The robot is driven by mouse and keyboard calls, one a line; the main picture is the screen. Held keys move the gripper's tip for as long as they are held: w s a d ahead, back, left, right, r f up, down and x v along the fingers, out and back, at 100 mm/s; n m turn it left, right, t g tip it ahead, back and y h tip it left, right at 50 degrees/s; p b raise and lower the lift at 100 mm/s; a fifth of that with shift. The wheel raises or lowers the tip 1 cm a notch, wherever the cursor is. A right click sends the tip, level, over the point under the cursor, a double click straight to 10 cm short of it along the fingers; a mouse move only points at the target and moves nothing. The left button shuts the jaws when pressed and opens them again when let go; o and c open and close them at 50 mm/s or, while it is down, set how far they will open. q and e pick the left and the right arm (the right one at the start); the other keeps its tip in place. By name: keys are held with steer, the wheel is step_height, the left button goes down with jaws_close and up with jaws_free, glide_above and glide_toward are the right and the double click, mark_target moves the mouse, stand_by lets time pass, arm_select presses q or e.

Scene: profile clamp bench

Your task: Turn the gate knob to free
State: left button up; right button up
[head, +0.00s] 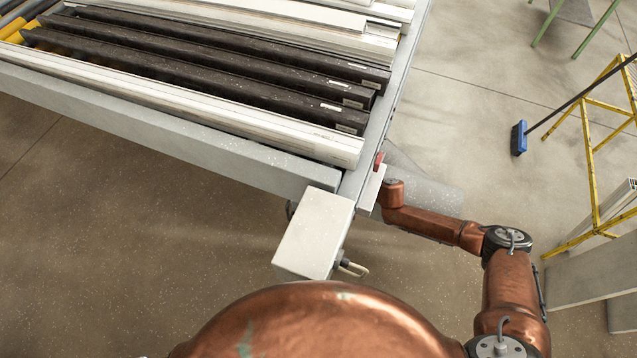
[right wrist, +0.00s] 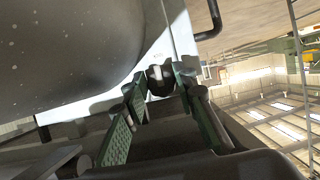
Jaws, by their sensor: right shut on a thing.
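In the right wrist view, the dark round gate knob (right wrist: 160,80) sits in front of a pale plate. My right gripper (right wrist: 160,88) has its green-padded fingertips on both sides of the knob and is shut on it. I cannot read any marking that tells the knob's position. In the head view, my right arm reaches to the right edge of the bench (head: 400,85), and its gripper and the knob are hidden there. A small red part (head: 378,160) shows on the bench edge just above my wrist. My left gripper is not in view.
Long dark profiles (head: 200,62) and white profiles (head: 190,103) lie on the bench. A pale box (head: 314,233) juts from its near corner. A large grey rounded surface (right wrist: 70,45) is close to the fingers. A blue broom (head: 519,138) and yellow ladder (head: 592,165) stand right.

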steer(key=c, duration=0.5)
